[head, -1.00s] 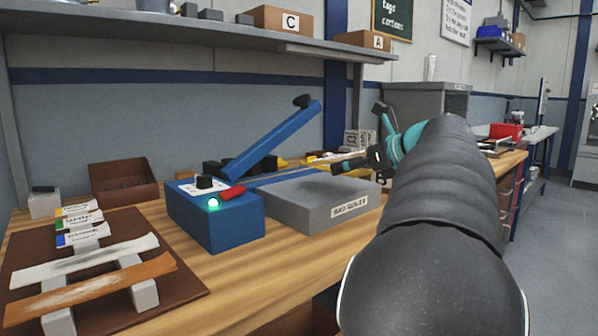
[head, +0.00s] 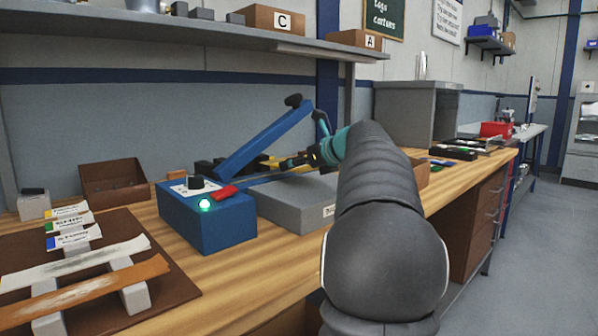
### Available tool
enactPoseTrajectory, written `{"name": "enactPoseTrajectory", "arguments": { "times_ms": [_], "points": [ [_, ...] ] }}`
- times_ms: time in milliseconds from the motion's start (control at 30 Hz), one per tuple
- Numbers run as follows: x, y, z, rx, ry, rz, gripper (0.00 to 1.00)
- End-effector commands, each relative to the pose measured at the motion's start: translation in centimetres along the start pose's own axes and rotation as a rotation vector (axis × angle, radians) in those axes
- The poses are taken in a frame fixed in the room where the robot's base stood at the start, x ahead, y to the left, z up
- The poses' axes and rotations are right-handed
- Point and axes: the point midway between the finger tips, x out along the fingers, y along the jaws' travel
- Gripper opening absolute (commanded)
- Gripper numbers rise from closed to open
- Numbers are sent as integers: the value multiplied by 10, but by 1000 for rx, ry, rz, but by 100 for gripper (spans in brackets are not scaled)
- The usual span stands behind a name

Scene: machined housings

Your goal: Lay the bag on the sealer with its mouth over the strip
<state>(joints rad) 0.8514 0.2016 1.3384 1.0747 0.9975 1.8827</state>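The bag sealer has a blue body (head: 208,225) with a lit green lamp, a black knob and a red piece on top. Its blue arm (head: 262,140) is raised at a slant. A grey platform (head: 290,205) stands at its right side. A thin blue strip (head: 262,179) runs along the platform's far edge, partly hidden. My gripper (head: 290,163) is over the far side of the platform, right of the raised arm's lower part. Its dark fingers are too small to tell open from shut. I cannot make out a bag at them.
A brown board (head: 165,285) with two strips on grey blocks lies at the front left. A brown open bin (head: 115,182) stands behind it. A shelf (head: 200,30) with boxes runs above. A grey cabinet (head: 405,115) stands behind my arm. Bare wood lies in front of the sealer.

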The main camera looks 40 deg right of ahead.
Motion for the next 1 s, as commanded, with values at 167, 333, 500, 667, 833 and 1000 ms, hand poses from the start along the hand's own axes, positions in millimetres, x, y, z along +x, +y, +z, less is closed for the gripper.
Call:
{"name": "enactPoseTrajectory", "arguments": {
  "times_ms": [167, 333, 500, 667, 833, 1000],
  "points": [
    [6, 0, -15, 0, 0, 0, 45],
    [5, 0, -14, 0, 0, 0, 45],
    [7, 0, -18, 0, 0, 0, 45],
    [8, 0, -22, 0, 0, 0, 45],
    [9, 0, -23, 0, 0, 0, 100],
    [9, 0, -23, 0, 0, 0, 100]
  ]
}}
